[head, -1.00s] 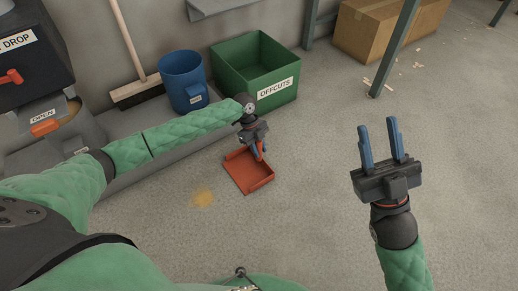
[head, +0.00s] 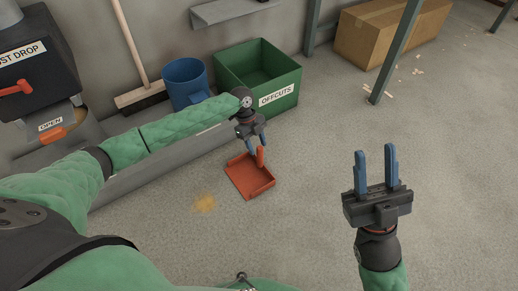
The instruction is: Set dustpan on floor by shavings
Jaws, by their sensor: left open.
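The orange-red dustpan (head: 247,178) lies on the concrete floor in the head view, its handle (head: 260,156) pointing up. A small patch of yellowish shavings (head: 204,203) is on the floor just left and in front of the dustpan, apart from it. My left gripper (head: 256,150) is at the handle, its blue fingers apart and the handle close to the right finger. Whether a finger touches the handle I cannot tell. My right gripper (head: 376,165) is open and empty, raised to the right with its fingers pointing up in the picture.
A green offcuts bin (head: 279,110) and a blue bin (head: 184,86) stand behind my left arm. A broom (head: 132,50) leans on the wall. A cardboard box (head: 390,35) and metal posts are at the back right.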

